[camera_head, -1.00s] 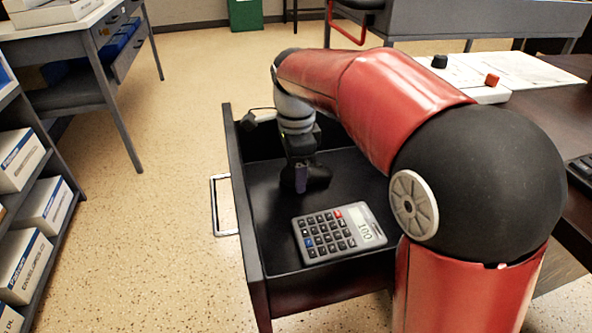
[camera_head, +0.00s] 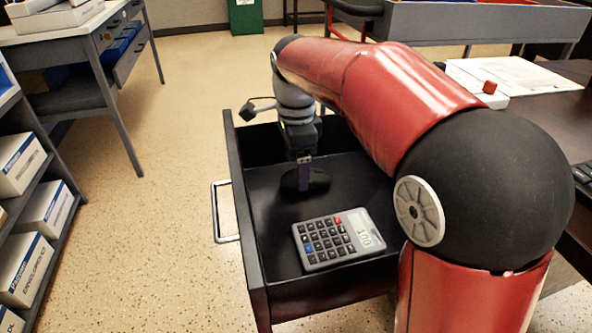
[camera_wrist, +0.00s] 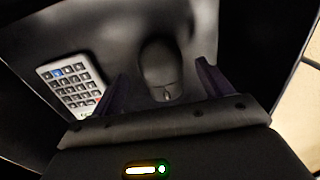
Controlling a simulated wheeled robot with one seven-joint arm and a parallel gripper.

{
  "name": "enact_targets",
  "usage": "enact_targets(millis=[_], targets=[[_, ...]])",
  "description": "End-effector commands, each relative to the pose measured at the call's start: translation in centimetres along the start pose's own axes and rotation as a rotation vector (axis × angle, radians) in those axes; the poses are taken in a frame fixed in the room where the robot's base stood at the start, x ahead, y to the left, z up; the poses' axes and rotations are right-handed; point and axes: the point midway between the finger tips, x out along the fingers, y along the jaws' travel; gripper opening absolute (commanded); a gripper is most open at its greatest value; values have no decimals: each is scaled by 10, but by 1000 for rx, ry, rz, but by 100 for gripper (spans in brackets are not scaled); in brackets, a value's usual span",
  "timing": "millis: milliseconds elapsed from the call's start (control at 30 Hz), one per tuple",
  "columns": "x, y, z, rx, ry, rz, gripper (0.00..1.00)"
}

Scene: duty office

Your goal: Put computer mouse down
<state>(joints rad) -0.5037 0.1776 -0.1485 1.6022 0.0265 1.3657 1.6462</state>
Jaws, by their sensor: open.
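The black computer mouse (camera_wrist: 160,72) lies on the floor of the open dark drawer (camera_head: 270,210). In the head view the mouse (camera_head: 316,180) is partly hidden behind my gripper (camera_head: 304,178). My gripper is open, pointing down just above the mouse. In the wrist view its two purple fingers (camera_wrist: 163,85) stand apart on either side of the mouse, with gaps between. Whether the fingertips are level with the mouse or above it is hard to tell.
A grey calculator (camera_head: 338,238) lies in the drawer, nearer the front of the picture. Drawer walls surround my gripper. A desk top (camera_head: 560,110) with papers is at the right. A shelf with boxes (camera_head: 20,165) stands at the left.

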Motion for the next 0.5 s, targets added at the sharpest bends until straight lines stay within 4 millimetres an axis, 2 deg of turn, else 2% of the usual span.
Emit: enact_targets(millis=[33, 200, 333, 500], targets=[[-16, -1, 0, 0, 0, -5, 79], [-52, -1, 0, 0, 0, -3, 79], [-73, -1, 0, -1, 0, -2, 79], [-86, 0, 0, -1, 0, 0, 79]])
